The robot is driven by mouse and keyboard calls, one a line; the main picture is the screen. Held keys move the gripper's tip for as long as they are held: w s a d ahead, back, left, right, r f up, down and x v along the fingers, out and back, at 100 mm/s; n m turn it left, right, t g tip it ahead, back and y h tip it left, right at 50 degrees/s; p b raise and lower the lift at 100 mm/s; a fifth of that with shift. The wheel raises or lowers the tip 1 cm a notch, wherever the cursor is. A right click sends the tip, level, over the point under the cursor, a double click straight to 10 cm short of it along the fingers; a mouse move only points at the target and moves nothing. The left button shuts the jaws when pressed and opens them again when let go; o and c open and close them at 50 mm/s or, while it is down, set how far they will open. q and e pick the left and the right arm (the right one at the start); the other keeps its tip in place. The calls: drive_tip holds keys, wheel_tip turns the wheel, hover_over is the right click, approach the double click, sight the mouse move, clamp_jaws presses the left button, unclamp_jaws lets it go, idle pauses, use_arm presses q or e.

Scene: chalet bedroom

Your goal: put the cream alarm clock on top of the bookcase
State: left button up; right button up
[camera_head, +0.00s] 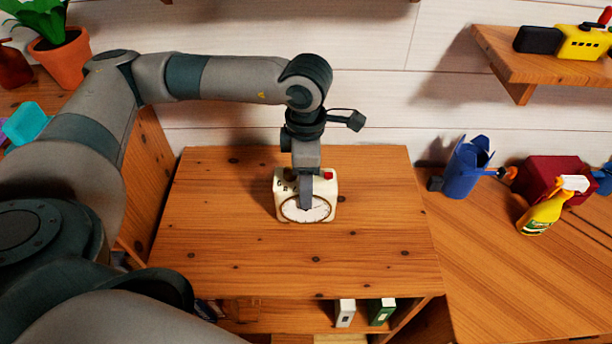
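The cream alarm clock (289,203) is on the wooden top of the bookcase (230,255), near its middle, upright with its round white dial towards me. My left gripper (305,190) points down over the clock, with one finger in front of it just above the dial. The other finger is hidden, so I cannot tell whether the fingers press on the clock or stand apart from it. The clock's base looks level with the bookcase top, though a small gap cannot be ruled out. My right gripper is out of view.
The bookcase top around the clock is bare. Books (345,312) stand on the shelf below. On the right, a desk (480,270) holds a blue cup (462,172), a dark red box (550,180) and a yellow spray bottle (543,212). A wall shelf (505,62) juts out above it.

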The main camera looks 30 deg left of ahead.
use_arm(q)
drive_tip(key=shift+f, duration=0.1)
drive_tip(key=shift+f, duration=0.1)
drive_tip(key=o, duration=1.8)
drive_tip(key=shift+o, duration=0.2)
drive_tip(key=shift+r+b, duration=0.35)
drive_tip(key=shift+r, duration=0.25)
wheel_tip(320, 180, up, 11)
drive_tip(key=b, duration=0.3)
drive_tip(key=shift+b, duration=0.3)
